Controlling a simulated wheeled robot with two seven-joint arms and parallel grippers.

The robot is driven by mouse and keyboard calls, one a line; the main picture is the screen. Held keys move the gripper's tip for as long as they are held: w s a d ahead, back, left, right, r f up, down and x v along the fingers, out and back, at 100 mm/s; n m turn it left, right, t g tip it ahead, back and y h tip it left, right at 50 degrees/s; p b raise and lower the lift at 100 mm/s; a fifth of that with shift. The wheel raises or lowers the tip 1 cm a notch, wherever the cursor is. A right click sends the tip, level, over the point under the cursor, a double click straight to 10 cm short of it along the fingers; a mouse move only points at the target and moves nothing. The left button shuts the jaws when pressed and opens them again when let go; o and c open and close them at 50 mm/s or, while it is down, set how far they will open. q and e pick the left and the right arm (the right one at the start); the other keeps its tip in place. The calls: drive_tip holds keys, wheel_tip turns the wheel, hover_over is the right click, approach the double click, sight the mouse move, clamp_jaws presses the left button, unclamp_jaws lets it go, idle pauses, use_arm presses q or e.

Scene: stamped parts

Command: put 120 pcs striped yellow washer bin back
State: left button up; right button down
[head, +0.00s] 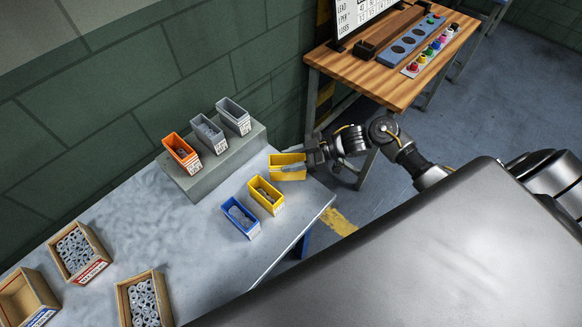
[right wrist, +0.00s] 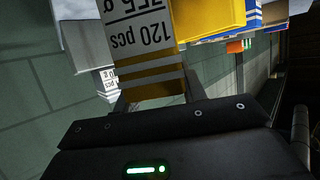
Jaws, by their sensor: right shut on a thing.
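A yellow bin (head: 289,174) is in my right gripper (head: 308,158), by the right end of the grey step. In the right wrist view its front label (right wrist: 148,35) reads "120 pcs" upside down, with yellow and white stripes. The right gripper (right wrist: 158,92) is shut on this bin, with its fingers at the label end. The bin looks tilted in the head view; I cannot tell its height above the table. Another yellow bin (head: 264,203) with small parts stands on the table in front of it. My left gripper is not in view.
The grey step (head: 225,166) carries an orange bin (head: 182,152) and two grey bins (head: 209,133) (head: 233,116). A blue bin (head: 240,218) stands on the table (head: 175,228). Wooden boxes (head: 94,271) stand at the left. A wooden bench (head: 370,78) is behind my right arm.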

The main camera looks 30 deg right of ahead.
drive_tip(key=shift+f, duration=2.2)
drive_tip(key=shift+f, duration=0.15)
drive_tip(key=c, duration=0.8)
unclamp_jaws()
